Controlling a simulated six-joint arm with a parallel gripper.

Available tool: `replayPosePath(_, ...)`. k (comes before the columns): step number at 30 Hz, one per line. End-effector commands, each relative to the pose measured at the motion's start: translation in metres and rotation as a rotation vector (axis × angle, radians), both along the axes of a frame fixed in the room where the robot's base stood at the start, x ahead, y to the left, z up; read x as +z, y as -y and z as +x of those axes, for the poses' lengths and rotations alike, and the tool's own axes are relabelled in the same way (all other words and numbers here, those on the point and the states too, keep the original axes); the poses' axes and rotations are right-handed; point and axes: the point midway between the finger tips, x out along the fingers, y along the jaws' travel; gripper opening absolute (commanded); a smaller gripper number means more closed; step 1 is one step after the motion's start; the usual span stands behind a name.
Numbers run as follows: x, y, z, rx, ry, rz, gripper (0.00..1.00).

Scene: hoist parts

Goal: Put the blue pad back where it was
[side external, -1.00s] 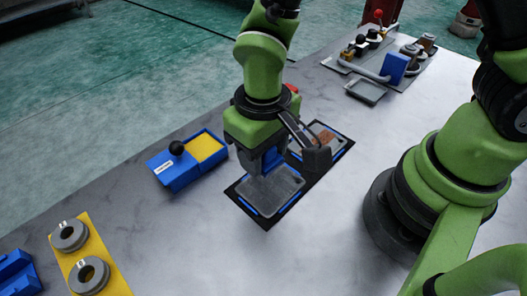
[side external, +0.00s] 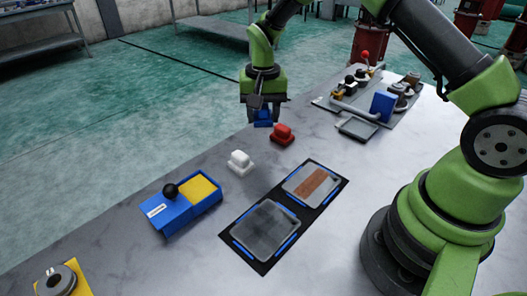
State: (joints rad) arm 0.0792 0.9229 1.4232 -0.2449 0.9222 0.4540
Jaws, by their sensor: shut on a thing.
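My gripper (side external: 264,114) is over the table's far edge in the side external view, pointing down and shut on the blue pad (side external: 263,120). The blue pad shows only in part below the fingers; I cannot tell whether it hangs above the table or touches it. A red pad (side external: 281,137) stands on the table just right of and below it in the picture. A white pad (side external: 240,163) stands further to the lower left. Two plates lie on a black mat (side external: 263,262): a grey smudged plate (side external: 266,229) and a plate with a brown patch (side external: 312,186).
A blue box with a yellow pad (side external: 200,189) and black knob (side external: 170,190) stands left of the mat. A grey board (side external: 333,108) with several parts and a blue block (side external: 383,106) is at the back right. A grey tray (side external: 357,128) lies before it.

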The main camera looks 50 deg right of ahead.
Motion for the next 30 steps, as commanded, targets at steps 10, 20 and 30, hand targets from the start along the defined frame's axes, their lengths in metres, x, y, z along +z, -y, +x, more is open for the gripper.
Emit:
replayPosePath(10, -0.054, 0.003, 0.001, -0.010, 0.000, 0.001, 0.20)
replayPosePath(20, -0.095, 0.003, 0.001, -0.009, 0.002, 0.002, 0.20)
replayPosePath(30, -0.097, 0.003, 0.001, -0.009, 0.004, 0.002, 0.20)
